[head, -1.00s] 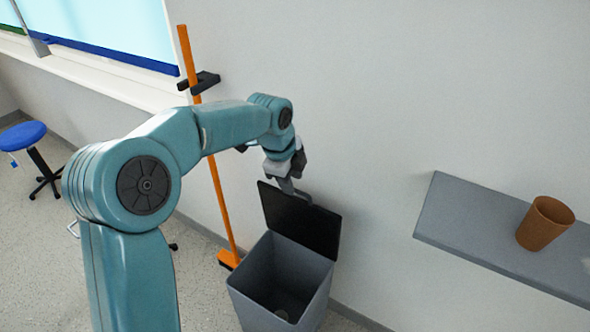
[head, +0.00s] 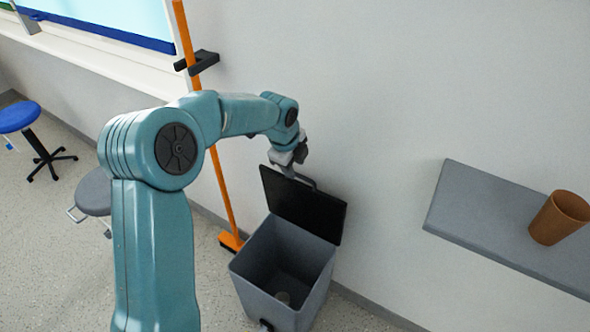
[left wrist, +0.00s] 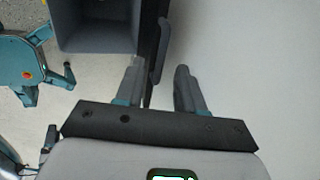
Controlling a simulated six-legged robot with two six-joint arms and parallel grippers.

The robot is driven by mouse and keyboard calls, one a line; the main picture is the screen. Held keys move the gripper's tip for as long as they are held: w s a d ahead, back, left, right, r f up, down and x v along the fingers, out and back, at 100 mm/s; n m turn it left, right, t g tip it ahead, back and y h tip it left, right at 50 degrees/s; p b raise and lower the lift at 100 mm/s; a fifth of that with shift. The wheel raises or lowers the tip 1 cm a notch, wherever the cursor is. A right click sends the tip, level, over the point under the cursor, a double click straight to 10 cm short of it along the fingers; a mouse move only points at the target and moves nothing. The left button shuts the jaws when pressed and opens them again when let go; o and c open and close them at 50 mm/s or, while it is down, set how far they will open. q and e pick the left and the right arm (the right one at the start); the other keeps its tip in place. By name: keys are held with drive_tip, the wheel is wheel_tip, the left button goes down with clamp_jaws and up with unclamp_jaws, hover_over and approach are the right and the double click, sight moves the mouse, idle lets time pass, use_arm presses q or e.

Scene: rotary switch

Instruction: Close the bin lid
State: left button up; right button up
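The grey bin (head: 248,284) stands on the floor by the wall with its black lid (head: 310,211) raised, leaning back toward the wall. My left gripper (head: 298,180) is at the upper edge of the lid. In the left wrist view my left gripper (left wrist: 158,82) has its fingers apart. The lid (left wrist: 148,35) shows nearly edge-on there, with its lower end between the fingertips, closer to the left finger. The bin (left wrist: 97,48) lies to the left of it. I cannot tell whether a finger touches the lid. My right gripper is out of view.
An orange broom (head: 222,187) leans by a black wall holder (head: 203,61), left of the bin. A grey shelf (head: 480,213) with a brown cup (head: 558,218) is at the right. A blue stool (head: 20,117) and a grey stool (head: 93,192) stand at the left. Something small lies inside the bin.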

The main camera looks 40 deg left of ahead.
sight(297, 174)
use_arm(q)
drive_tip(key=x, duration=0.3)
drive_tip(key=shift+w+f, duration=0.15)
drive_tip(key=shift+f, duration=0.1)
clamp_jaws()
drive_tip(key=s+f+t+b, duration=0.3)
drive_tip(key=s+f+b, duration=0.1)
drive_tip(key=s+b, duration=0.5)
drive_tip(key=s+f+t+b, duration=0.2)
drive_tip(key=s+f+b, duration=0.2)
drive_tip(key=s+b, duration=0.5)
drive_tip(key=shift+d+t+b, duration=0.4)
drive_tip(key=shift+d+b, duration=0.1)
drive_tip(key=shift+b, duration=2.25)
